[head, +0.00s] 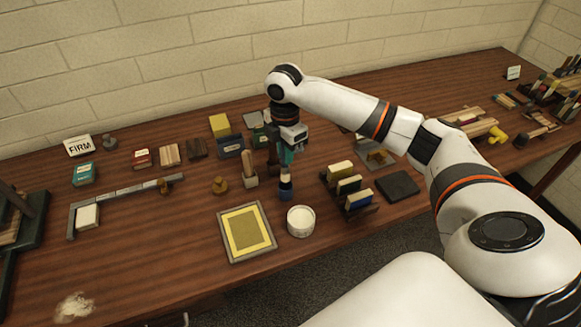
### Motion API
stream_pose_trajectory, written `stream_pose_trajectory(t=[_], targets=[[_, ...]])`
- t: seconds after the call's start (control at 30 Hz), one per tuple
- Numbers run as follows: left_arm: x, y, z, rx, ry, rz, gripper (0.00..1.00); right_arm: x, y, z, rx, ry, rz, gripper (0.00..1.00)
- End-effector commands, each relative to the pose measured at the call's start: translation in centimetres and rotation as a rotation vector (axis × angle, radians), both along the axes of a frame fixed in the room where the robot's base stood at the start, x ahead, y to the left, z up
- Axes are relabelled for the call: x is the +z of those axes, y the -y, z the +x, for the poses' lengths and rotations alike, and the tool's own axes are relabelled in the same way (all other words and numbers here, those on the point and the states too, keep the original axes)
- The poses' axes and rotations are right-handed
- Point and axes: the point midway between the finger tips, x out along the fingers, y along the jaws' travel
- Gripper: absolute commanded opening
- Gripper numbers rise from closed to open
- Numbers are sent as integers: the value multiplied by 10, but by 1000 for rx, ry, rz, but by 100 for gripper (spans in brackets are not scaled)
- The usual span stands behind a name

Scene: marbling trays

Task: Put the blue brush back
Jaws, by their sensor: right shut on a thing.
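My right gripper (287,160) points straight down over the middle of the table. It is shut on the blue brush (285,184), which hangs upright below the fingers, with a pale band and a dark blue lower end. The fingers hide its upper part. I cannot tell whether its lower end touches the table. A pale block with an upright wooden handle (249,168) stands just left of it. My left gripper is not in view.
A tray with a yellow sheet (231,256) and a round white tub (300,221) lie in front of the brush. A rack of coloured blocks (367,199) stands to the right.

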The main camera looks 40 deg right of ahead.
Motion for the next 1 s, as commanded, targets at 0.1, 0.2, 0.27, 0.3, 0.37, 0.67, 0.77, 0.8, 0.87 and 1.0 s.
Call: stream_pose_trajectory(t=[0.1, 0.2, 0.27, 0.3, 0.37, 0.67, 0.77, 0.8, 0.87, 1.0], targets=[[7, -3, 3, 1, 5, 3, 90, -19, 0, -1, -2, -2, 0, 0], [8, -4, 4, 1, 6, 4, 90, -29, 0, 0, -4, -1, 0, 0], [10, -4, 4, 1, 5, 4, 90, -34, 0, 0, -4, -2, 0, 0], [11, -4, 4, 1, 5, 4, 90, -39, 0, 0, -4, -2, 0, 0], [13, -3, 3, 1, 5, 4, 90, -48, 0, 0, -4, -3, -1, 0], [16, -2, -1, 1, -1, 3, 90, -69, 0, 0, -4, 2, -1, 0], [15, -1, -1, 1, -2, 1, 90, -69, 0, 0, -4, 2, -1, 0], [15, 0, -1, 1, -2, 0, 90, -69, 0, 0, -4, 1, 0, 0], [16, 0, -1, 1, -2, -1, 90, -70, 0, 0, -4, 1, 0, 0], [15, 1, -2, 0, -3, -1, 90, -72, 0, 0, -4, 1, 0, 33]])
